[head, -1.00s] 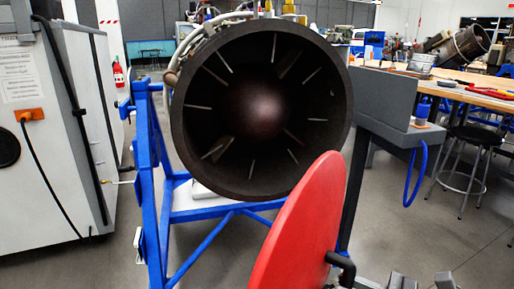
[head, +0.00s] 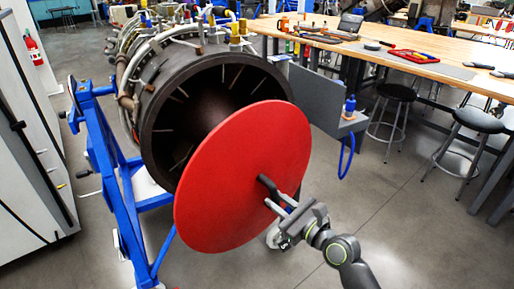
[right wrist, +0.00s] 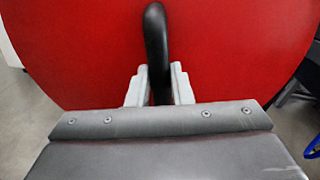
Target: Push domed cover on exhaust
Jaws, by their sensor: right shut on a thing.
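The red domed cover (head: 240,170) is a large disc with a black handle (head: 267,184) on its near face. My right gripper (head: 282,205) is shut on that handle. In the right wrist view the cover (right wrist: 230,60) fills most of the picture, and the black handle (right wrist: 155,45) stands between the two fingers of my right gripper (right wrist: 158,88). The exhaust (head: 165,110) is a dark round opening behind the cover. The cover hides its lower right part and stands tilted in front of it; whether they touch I cannot tell. My left gripper is not in view.
A blue stand (head: 95,140) carries the turbine. A grey panel (head: 322,95) with a hanging blue cable is to the right of the exhaust. A workbench (head: 400,50) and stools (head: 478,120) stand further right. The floor at front right is clear.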

